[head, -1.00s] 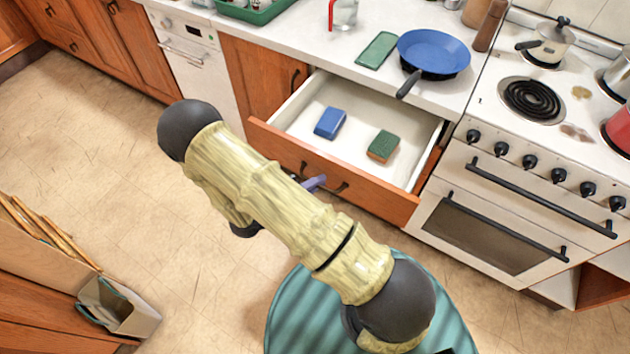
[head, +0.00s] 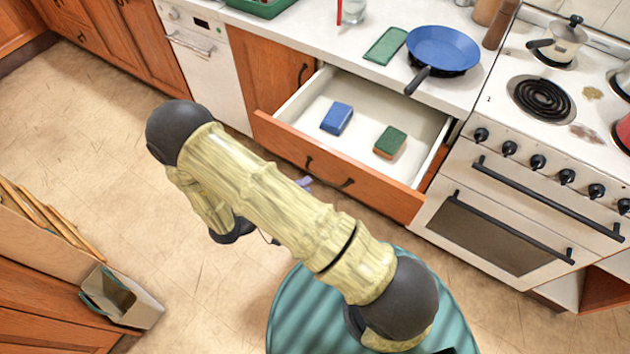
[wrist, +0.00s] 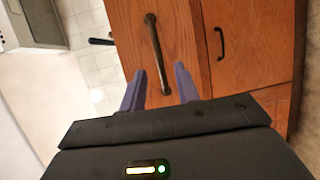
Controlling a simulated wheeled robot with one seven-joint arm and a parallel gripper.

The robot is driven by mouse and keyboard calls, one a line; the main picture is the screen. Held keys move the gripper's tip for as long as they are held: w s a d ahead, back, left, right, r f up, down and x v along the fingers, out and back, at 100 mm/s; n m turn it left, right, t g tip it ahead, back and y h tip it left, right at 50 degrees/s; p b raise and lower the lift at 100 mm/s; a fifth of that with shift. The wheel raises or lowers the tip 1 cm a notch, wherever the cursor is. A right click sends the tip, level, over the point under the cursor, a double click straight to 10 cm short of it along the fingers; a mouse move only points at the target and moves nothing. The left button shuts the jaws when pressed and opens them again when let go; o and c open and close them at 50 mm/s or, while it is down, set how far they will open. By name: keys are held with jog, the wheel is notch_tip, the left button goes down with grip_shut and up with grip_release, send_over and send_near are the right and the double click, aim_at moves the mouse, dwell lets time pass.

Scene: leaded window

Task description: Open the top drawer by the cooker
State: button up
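The top drawer by the cooker (head: 340,167) stands pulled out, showing its white inside. A blue sponge block (head: 337,117) and a green-and-brown sponge (head: 390,141) lie in it. Its dark handle (head: 346,184) is partly hidden by my arm in the head view. In the wrist view the long bar handle (wrist: 157,52) runs up from between my two purple fingers. My gripper (wrist: 160,68) is open, with the fingers apart on either side of the bar's near end, and I see no grip on it. One fingertip shows in the head view beside the drawer front.
The white cooker (head: 510,200) stands right of the drawer. A blue pan (head: 443,47) sits on the worktop with its handle above the drawer's back edge. A box-like bin (head: 122,297) stands at lower left. Open floor (head: 95,120) lies left.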

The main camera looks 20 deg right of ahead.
jog(key=v, duration=1.1)
jog(key=shift+b, duration=0.35)
jog(key=shift+w, duration=0.15)
jog(key=w+d+r+m+t+y+p, duration=0.3)
jog(key=w+r+y+p, duration=0.2)
jog(key=w+r+y, duration=1.1)
jog(key=s+d+r+g+p, duration=0.2)
jog(key=s+d+r+g, duration=0.1)
jog(key=s+d, duration=0.4)
jog(key=s+d+r+m+g+p, duration=0.1)
jog(key=s+d+r, duration=0.4)
jog(key=s, duration=0.5)
jog(key=d+g+p, duration=0.1)
jog(key=d+g, duration=0.1)
jog(key=shift+d+r+p, duration=0.25)
jog(key=shift+d+p, duration=0.05)
